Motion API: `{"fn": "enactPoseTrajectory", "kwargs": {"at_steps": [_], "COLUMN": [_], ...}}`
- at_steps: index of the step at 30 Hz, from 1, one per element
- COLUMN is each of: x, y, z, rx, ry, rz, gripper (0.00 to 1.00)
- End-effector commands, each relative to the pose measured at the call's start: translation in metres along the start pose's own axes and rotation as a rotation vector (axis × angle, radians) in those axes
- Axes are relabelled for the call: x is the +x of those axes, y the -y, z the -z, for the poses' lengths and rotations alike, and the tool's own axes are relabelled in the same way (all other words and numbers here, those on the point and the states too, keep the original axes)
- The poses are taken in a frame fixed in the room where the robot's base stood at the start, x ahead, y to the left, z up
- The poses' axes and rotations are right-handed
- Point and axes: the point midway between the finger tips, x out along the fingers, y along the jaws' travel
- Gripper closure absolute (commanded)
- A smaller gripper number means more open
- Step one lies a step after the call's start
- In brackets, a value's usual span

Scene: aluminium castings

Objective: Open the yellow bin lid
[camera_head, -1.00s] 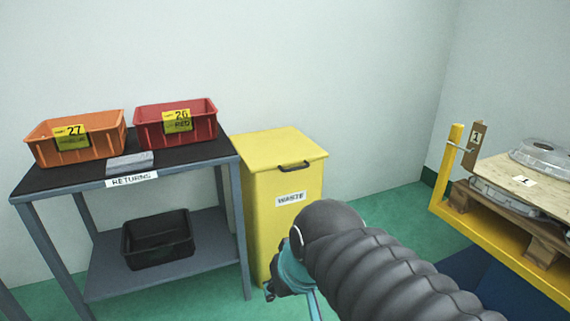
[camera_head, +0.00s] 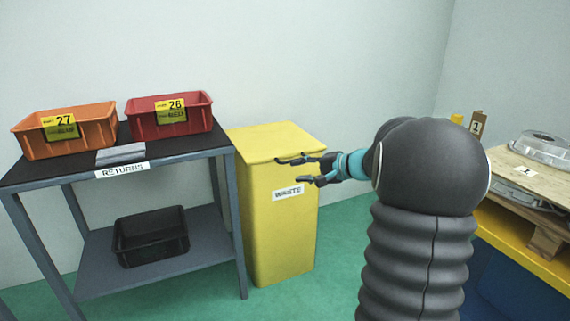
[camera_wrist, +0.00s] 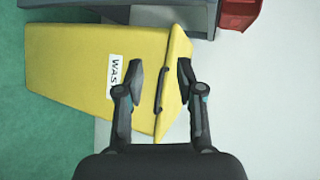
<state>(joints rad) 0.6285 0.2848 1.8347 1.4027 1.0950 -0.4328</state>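The yellow waste bin (camera_head: 262,220) stands right of the shelf table, with its lid (camera_head: 270,139) shut flat on top. It also shows in the wrist view (camera_wrist: 75,65), turned sideways. The lid's dark handle (camera_wrist: 161,90) sits at the lid's front edge. My gripper (camera_head: 303,169) is open in front of the bin's upper part, near the handle. In the wrist view my fingers (camera_wrist: 160,77) appear on either side of the handle, with nothing gripped. In the head view the fingers overlap the handle, and I cannot tell if they touch it.
The grey shelf table (camera_head: 195,148) holds an orange crate (camera_head: 85,140) and a red crate (camera_head: 190,126); a black tray (camera_head: 150,240) is on its lower shelf. A yellow-framed pallet load (camera_head: 540,175) stands at the right. The wall is close behind the bin.

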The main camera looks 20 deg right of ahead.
Motion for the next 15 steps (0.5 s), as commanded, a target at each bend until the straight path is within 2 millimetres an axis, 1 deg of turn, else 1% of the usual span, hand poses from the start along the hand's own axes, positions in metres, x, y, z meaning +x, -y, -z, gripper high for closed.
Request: {"fn": "enactPoseTrajectory", "kwargs": {"at_steps": [1,3,6,9,11,15], "x": [-0.002,-0.007,-0.014,-0.018,-0.018,-0.007], "y": [-0.012,-0.018,-0.027,-0.032,-0.032,-0.030], "z": [0.027,0.054,0.082,0.098,0.102,0.105], "rx": [0.034,0.065,0.095,0.110,0.113,0.116], "ry": [-0.034,-0.073,-0.116,-0.143,-0.149,-0.150], "rz": [0.040,0.091,0.144,0.176,0.184,0.188], "gripper": [0.63,0.63,0.63,0.63,0.63,0.63]}}
